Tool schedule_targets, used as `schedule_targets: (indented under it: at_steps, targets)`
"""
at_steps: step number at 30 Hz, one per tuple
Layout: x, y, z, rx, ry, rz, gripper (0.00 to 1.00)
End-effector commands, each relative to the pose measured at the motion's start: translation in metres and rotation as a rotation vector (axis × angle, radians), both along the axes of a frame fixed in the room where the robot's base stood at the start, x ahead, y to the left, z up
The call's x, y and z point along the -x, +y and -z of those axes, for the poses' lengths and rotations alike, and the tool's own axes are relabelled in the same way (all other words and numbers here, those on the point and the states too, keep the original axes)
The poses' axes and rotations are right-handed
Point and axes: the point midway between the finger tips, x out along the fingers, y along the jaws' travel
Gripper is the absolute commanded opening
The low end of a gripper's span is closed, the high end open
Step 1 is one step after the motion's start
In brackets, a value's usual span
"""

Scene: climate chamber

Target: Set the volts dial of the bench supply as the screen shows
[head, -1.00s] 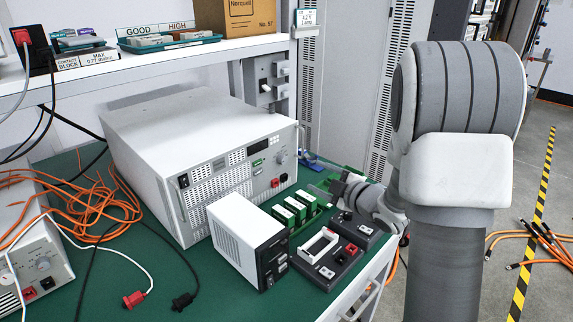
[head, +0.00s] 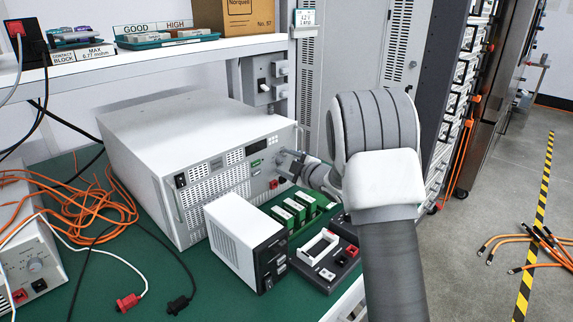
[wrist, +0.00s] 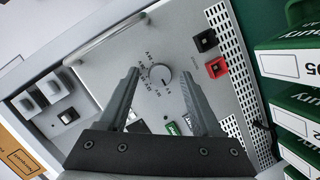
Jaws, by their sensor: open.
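The bench supply (head: 190,150) is a large white box on the green bench. Its volts dial (wrist: 159,74) is a small round grey knob with printed markings around it, seen in the wrist view. My gripper (wrist: 160,76) is open, with one finger on each side of the knob and visible gaps to it; I cannot tell the depth. In the head view, my gripper (head: 284,160) is at the right end of the supply's front and hides the dial.
Red (wrist: 216,68) and black (wrist: 204,41) sockets sit beside the dial. Green modules (head: 295,210), a small white box (head: 245,240) and a black fixture (head: 325,258) stand in front of the supply. Another dialled unit (head: 30,265) and orange cables (head: 90,205) are at left.

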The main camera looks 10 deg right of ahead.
Motion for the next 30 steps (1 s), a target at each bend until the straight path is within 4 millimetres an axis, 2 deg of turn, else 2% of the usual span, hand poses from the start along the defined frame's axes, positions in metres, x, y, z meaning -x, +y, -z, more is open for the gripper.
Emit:
schedule_targets:
  at_steps: [6, 17, 30]
  targets:
    - [-0.0001, 0.0, -0.0002, 0.0, 0.0, 0.0, 0.66]
    - [0.0001, -0.0001, -0.0001, 0.0, 0.0, 0.0, 0.01]
    - [0.0, -0.0012, -0.0037, -0.038, 0.028, 0.001, 0.0]
